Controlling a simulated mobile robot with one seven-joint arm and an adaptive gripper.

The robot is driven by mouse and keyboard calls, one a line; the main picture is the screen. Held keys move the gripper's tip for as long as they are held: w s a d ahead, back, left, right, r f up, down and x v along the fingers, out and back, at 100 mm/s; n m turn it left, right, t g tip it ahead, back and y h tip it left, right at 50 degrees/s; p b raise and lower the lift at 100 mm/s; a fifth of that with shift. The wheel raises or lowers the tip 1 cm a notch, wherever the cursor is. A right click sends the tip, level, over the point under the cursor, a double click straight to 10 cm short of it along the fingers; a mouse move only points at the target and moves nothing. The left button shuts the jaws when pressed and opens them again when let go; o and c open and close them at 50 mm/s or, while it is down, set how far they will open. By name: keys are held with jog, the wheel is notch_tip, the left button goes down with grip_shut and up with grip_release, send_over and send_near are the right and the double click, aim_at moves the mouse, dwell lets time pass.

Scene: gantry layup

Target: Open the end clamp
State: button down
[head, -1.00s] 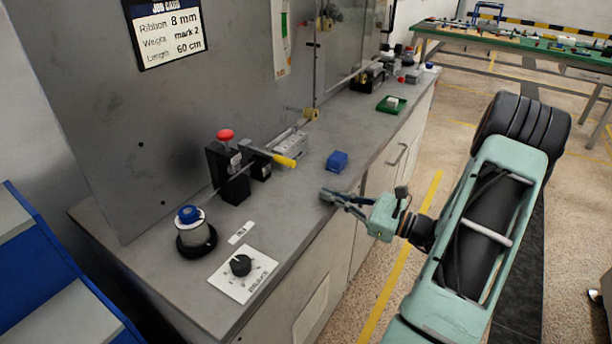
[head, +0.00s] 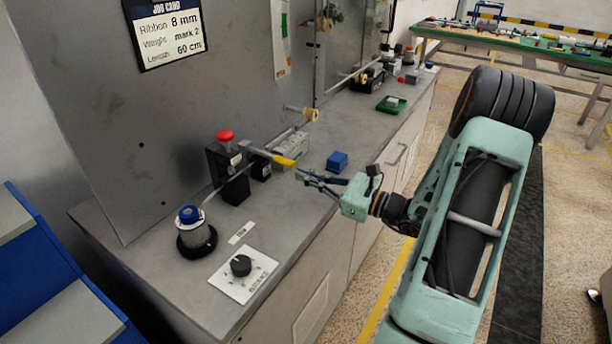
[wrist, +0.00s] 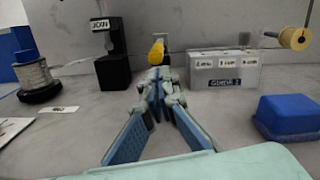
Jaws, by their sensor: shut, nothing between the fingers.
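In the wrist view the yellow handle (wrist: 157,52) points at the camera, straight ahead of the fingertips. My gripper (head: 300,177) is shut and empty, just in front of and a little below the handle's tip. I cannot tell whether they touch.
A grey labelled box (wrist: 224,72) stands right of the lever, with a blue block (head: 337,161) nearer the bench edge. A ribbon spool (head: 196,232) and a dial plate (head: 243,274) are at the left. A yellow spool (head: 311,115) sticks out behind.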

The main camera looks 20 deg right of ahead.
jog(key=r+p, duration=0.2)
jog(key=shift+g+h+p, duration=0.3)
jog(key=shift+g+p, duration=0.05)
jog(key=shift+g, duration=0.05)
jog(key=r+g+h+p, duration=0.1)
jog(key=r+p, duration=0.2)
jog(key=p, duration=0.2)
jog(key=w+a+r+g+h+p, duration=0.1)
jog(key=r+g+p, duration=0.1)
jog(key=r+p, duration=0.2)
jog(key=w+r+g+h+p, duration=0.1)
jog(key=r+g+p, duration=0.1)
jog(key=p, duration=0.4)
jog(key=shift+a+r+h, duration=0.2)
jog(key=shift+r+h, duration=0.1)
jog(key=shift+r, duration=0.55)
jog(key=w+a+r+p, duration=0.2)
jog(key=w+r, duration=0.1)
jog(key=r, duration=0.1)
jog(key=shift+w+a+r, duration=0.15)
jog(key=shift+w, duration=0.1)
